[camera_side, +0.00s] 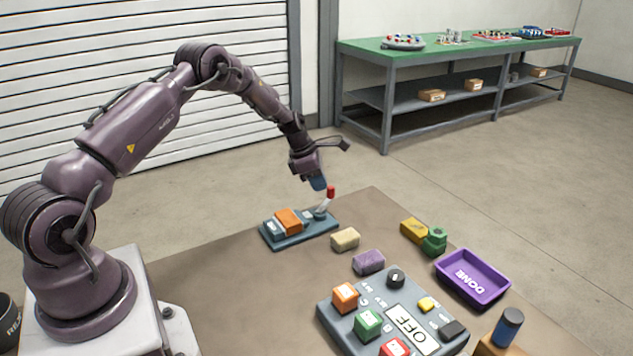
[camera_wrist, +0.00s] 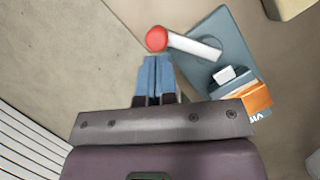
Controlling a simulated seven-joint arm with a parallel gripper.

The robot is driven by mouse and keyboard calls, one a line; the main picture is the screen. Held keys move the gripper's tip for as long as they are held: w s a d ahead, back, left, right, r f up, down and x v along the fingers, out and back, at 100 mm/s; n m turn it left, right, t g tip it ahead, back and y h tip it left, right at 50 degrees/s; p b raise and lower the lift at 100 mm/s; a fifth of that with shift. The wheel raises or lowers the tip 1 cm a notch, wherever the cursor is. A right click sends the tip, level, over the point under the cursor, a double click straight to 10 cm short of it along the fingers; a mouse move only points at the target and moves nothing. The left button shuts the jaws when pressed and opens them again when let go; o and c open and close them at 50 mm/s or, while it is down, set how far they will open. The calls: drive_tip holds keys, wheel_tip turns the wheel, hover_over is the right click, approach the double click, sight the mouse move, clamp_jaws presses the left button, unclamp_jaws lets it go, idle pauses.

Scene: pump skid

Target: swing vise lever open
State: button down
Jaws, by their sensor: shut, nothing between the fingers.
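The vise (camera_side: 300,232) is a blue-grey base at the far edge of the brown table, with an orange block (camera_side: 288,220) at its left part. Its lever (camera_side: 324,207) is a white rod with a red knob (camera_side: 331,192), tilted up and to the right. In the wrist view the red knob (camera_wrist: 157,39) lies just beyond my fingertips, and the white rod (camera_wrist: 195,46) runs right from it to the base (camera_wrist: 232,55). My gripper (camera_side: 319,184) is shut and empty, close to the left of the knob. Its blue fingers (camera_wrist: 156,62) are together; I cannot tell whether they touch the knob.
A beige block (camera_side: 345,239) and a purple block (camera_side: 368,262) lie right of the vise. A control panel (camera_side: 395,325) with buttons, a purple DONE tray (camera_side: 473,278), yellow and green pieces (camera_side: 434,241) and a dark blue cylinder (camera_side: 507,326) are further right. A green-topped bench (camera_side: 455,45) stands behind.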

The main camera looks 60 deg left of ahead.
sight(332, 189)
drive_tip(key=shift+w+d+m+h, duration=0.3)
drive_tip(key=shift+w+m, duration=0.1)
drive_tip(key=shift+m, duration=0.6)
drive_tip(key=shift+w+d+m+g+h, duration=0.3)
drive_tip(key=shift+m+g, duration=0.2)
drive_tip(key=shift+m, duration=0.3)
drive_tip(key=m, duration=0.1)
drive_tip(key=w+d+m+g, duration=0.1)
drive_tip(key=m, duration=0.1)
drive_tip(key=shift+d+f+h, duration=0.1)
drive_tip(key=shift+d+h, duration=0.05)
drive_tip(key=shift+h, duration=0.15)
drive_tip(key=m, duration=0.1)
drive_tip(key=d+m, duration=0.1)
drive_tip(key=m+g, duration=0.1)
drive_tip(key=shift+w+d+m, duration=0.25)
drive_tip(key=shift+d+m, duration=0.05)
drive_tip(key=shift+m, duration=0.1)
drive_tip(key=shift+d+m+g, duration=0.7)
drive_tip(key=shift+m, duration=0.7)
drive_tip(key=shift+a+r, duration=0.1)
drive_tip(key=shift+r, duration=0.25)
wheel_tip(332, 189, up, 9)
drive_tip(key=shift+a+r, duration=0.15)
drive_tip(key=shift+a, duration=0.25)
